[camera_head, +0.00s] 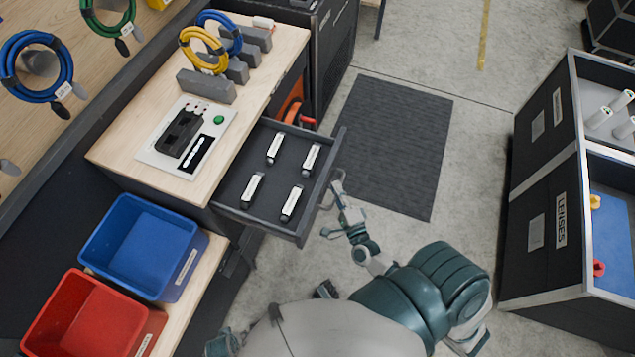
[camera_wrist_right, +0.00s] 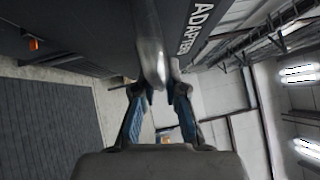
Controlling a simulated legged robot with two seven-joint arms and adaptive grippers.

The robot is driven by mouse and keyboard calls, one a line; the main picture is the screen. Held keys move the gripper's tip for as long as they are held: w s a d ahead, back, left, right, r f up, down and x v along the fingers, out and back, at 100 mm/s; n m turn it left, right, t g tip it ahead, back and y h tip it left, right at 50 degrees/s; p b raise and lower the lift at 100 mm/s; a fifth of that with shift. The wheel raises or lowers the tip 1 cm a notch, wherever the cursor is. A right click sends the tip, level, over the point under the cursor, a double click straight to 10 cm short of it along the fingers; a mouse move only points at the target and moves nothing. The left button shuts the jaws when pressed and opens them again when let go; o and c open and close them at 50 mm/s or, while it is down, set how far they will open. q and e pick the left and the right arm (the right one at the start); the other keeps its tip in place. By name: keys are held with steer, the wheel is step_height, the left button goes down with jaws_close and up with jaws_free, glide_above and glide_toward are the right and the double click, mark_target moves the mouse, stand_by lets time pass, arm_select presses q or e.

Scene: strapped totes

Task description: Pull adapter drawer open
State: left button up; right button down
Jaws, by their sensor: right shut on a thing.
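The adapter drawer (camera_head: 232,200) is pulled out from under the wooden worktop in the head view. In the right wrist view the curved metal handle (camera_wrist_right: 149,45) runs between the two fingers of my right gripper (camera_wrist_right: 160,95). The drawer front (camera_wrist_right: 203,22) there bears the lettering "ADAPTER". I cannot make out my left gripper in either view.
On the worktop (camera_head: 262,95) are a white panel (camera_head: 210,150) with a black device, and coiled cables on grey blocks. Blue (camera_head: 140,248) and red (camera_head: 92,318) bins sit at lower left. A black case marked LENSES (camera_head: 545,220) stands right. A dark mat (camera_head: 390,140) lies on the floor.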

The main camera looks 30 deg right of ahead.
steer(key=shift+s+d+f, duration=0.15)
steer(key=shift+s+d, duration=0.55)
steer(key=shift+s, duration=0.25)
steer(key=shift+s+d+f, duration=0.15)
steer(key=shift+s+d, duration=0.5)
steer(key=shift+s, duration=0.3)
steer(key=c, duration=1.2)
jaws_free()
steer(key=shift+w+r, duration=0.1)
steer(key=s+a+f, duration=0.1)
steer(key=s, duration=1.1)
steer(key=shift+a+f, duration=0.25)
steer(key=shift+f, duration=0.1)
steer(key=shift+w, duration=0.1)
